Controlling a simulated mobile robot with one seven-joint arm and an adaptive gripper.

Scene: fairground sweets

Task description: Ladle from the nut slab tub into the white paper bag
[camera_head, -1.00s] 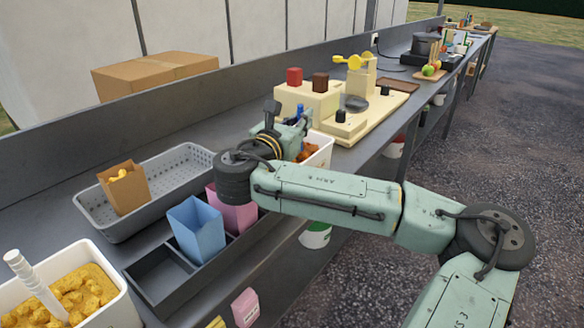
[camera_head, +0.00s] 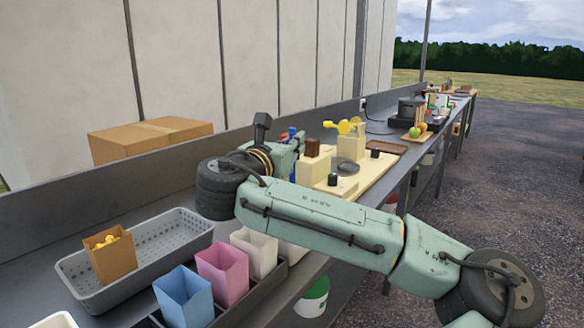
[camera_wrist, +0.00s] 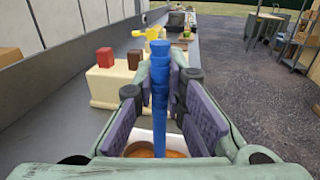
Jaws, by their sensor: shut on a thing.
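My gripper (camera_wrist: 163,105) is shut on the blue handle of the ladle (camera_wrist: 160,75), which stands nearly upright between the purple finger pads in the wrist view. The white nut slab tub (camera_wrist: 142,139), with orange-brown content, lies below the gripper there. The ladle's bowl is hidden, so I cannot tell whether it holds anything. In the head view my arm covers most of the tub. The white paper bag (camera_head: 254,252) stands open and upright in a dark rack, just nearer than my forearm.
A pink bag (camera_head: 222,276) and a blue bag (camera_head: 184,298) stand beside the white one. A grey basket (camera_head: 80,279) holds a brown bag (camera_head: 112,258) of yellow pieces. A cream dispenser (camera_head: 350,165) stands beyond my gripper. A cardboard box (camera_head: 150,138) stands behind the counter.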

